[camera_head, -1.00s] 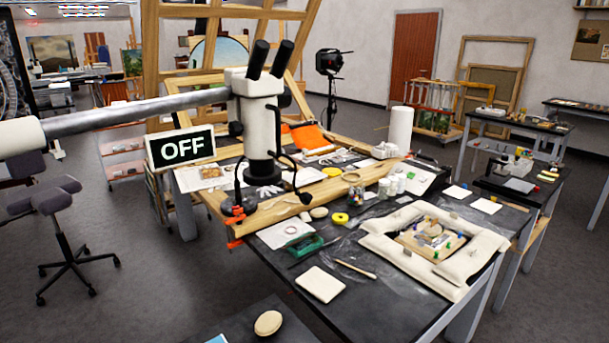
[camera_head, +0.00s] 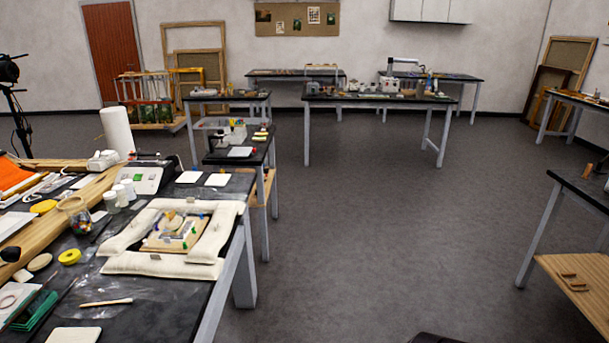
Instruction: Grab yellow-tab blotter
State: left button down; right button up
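Two flat white squares, possibly blotters, lie near the far right corner of the black worktable: one on the left (camera_head: 188,177) and one on the right (camera_head: 217,180). No yellow tab can be made out on either. A thicker off-white pad (camera_head: 74,335) lies at the table's near edge, cut off by the frame. On the small side table, little yellow and green pieces (camera_head: 261,136) are too small to identify. Neither of my grippers is in view.
The black worktable (camera_head: 160,310) holds cream padded cushions (camera_head: 165,263) around a gilt fragment (camera_head: 174,231), a jar (camera_head: 74,212) and a white roll (camera_head: 117,132). A small side table (camera_head: 223,158) stands behind. The grey floor (camera_head: 370,230) to the right is open.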

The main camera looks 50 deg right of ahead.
aim_at(222, 179)
jog(key=z, duration=1.2)
jog(key=u, duration=0.55)
jog(key=i+l+u, duration=0.3)
jog(key=l+u, duration=0.3)
jog(key=i+l+u, duration=0.15)
jog(key=u, duration=0.15)
jog(key=l+u, duration=0.3)
jog(key=l, duration=0.15)
jog(key=i+l, duration=0.05)
